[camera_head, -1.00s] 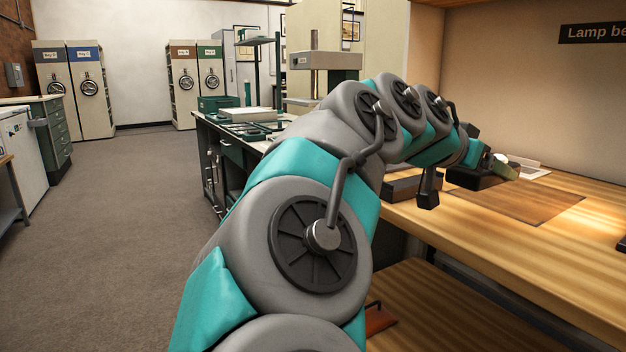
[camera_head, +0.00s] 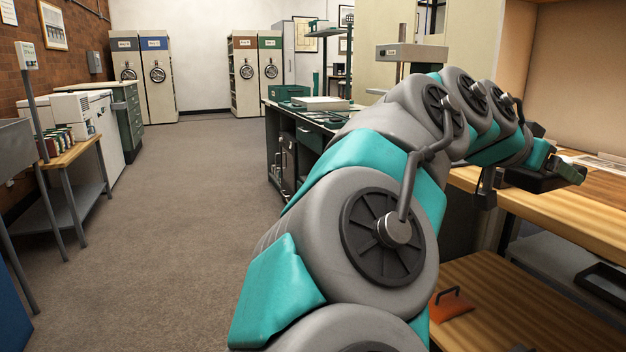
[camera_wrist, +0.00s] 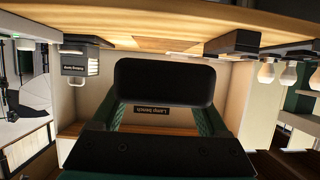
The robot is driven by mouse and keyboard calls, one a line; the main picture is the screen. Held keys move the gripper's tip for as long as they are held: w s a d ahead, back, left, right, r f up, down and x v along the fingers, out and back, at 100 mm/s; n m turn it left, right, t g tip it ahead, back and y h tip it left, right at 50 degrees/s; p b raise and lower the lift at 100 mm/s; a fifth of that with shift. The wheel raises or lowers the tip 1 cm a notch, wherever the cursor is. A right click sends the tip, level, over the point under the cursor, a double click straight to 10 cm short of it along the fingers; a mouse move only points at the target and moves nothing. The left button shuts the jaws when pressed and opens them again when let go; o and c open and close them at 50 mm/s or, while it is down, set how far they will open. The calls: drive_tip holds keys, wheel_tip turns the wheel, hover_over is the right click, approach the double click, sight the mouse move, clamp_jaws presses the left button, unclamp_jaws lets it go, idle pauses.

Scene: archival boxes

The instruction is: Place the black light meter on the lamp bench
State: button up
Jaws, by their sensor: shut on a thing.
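In the wrist view, a black rounded block, which I take to be the light meter (camera_wrist: 165,82), sits between the green-sided fingers of my gripper (camera_wrist: 165,112). My gripper is shut on it. In the head view, my gripper (camera_head: 566,172) is at the right, in front of the lamp bench's wooden top (camera_head: 598,212). The meter cannot be made out clearly there. The bench top also shows along the upper edge of the wrist view (camera_wrist: 120,40), which appears upside down. A "Lamp bench" sign (camera_wrist: 153,108) shows beyond the meter.
Below the bench top is a wooden surface (camera_head: 500,325) with an orange handled item (camera_head: 451,304). A dark green bench (camera_head: 300,150) stands beyond my arm. A side table (camera_head: 75,152) with small jars is at left. The carpeted floor (camera_head: 190,220) between is clear.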

drive_tip(key=shift+w+f, duration=0.3)
drive_tip(key=shift+f, duration=0.15)
drive_tip(key=w+a+f+n+t+y, duration=0.45)
drive_tip(key=w+a+f, duration=0.55)
drive_tip(key=a+f, duration=0.3)
drive_tip(key=w+a+f+n+t+y, duration=0.5)
drive_tip(key=w+a+f, duration=0.5)
drive_tip(key=f, duration=0.6)
drive_tip(key=shift+n+g+h, duration=0.45)
drive_tip(key=shift+g, duration=0.3)
wheel_tip(320, 180, up, 6)
drive_tip(key=p, duration=0.4)
drive_tip(key=shift+d+f, duration=0.1)
drive_tip(key=shift+f, duration=0.15)
